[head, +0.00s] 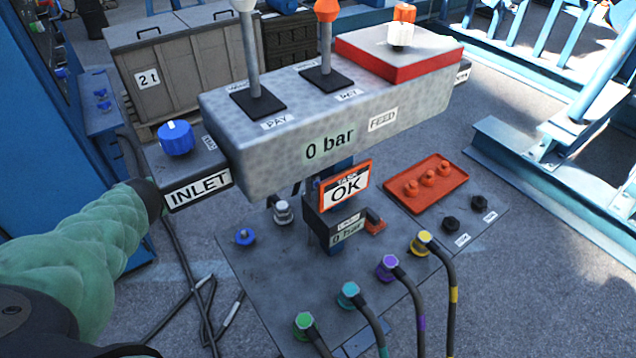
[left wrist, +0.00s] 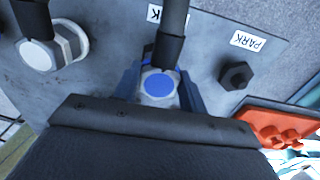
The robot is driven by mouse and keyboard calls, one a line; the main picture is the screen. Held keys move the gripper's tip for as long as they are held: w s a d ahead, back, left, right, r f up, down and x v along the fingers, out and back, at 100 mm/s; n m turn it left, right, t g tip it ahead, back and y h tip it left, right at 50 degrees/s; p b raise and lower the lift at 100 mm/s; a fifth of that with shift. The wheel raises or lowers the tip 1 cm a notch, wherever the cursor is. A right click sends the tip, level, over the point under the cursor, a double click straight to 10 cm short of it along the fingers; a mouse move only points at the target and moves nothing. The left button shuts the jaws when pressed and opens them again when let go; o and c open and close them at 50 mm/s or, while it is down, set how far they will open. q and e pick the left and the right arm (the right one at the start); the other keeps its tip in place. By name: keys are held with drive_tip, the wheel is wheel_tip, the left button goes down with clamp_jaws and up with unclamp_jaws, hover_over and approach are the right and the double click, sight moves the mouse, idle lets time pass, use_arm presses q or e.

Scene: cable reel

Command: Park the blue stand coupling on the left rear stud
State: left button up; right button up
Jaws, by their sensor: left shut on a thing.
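My left arm comes in from the left in the head view, and its gripper is hidden there behind the INLET block. In the left wrist view my left gripper (left wrist: 158,98) is shut on the blue stand coupling (left wrist: 158,84), which has a blue round face, a pale collar and a black hose. It is over the grey plate beside a partly hidden label; I cannot tell whether it is seated on a stud. A bare black stud (left wrist: 237,75) stands right of it, by a PARK label (left wrist: 248,41). My right gripper is not in view.
A silver coupling (left wrist: 45,50) with a hose stands at left in the wrist view. The valve box (head: 330,125) overhangs the plate (head: 270,290). An orange tray (head: 400,203), two bare black studs (head: 451,223) and several hosed couplings (head: 387,268) occupy the right and front.

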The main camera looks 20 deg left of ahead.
use_arm(q)
drive_tip(key=shift+p, duration=0.4)
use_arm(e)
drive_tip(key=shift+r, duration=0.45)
use_arm(q)
drive_tip(key=shift+f, duration=0.4)
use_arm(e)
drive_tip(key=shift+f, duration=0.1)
use_arm(q)
drive_tip(key=o, duration=1.2)
drive_tip(key=shift+r, duration=0.4)
wheel_tip(320, 180, up, 6)
drive_tip(key=shift+f+b, duration=0.25)
drive_tip(key=shift+b, duration=0.5)
drive_tip(key=shift+r, duration=0.75)
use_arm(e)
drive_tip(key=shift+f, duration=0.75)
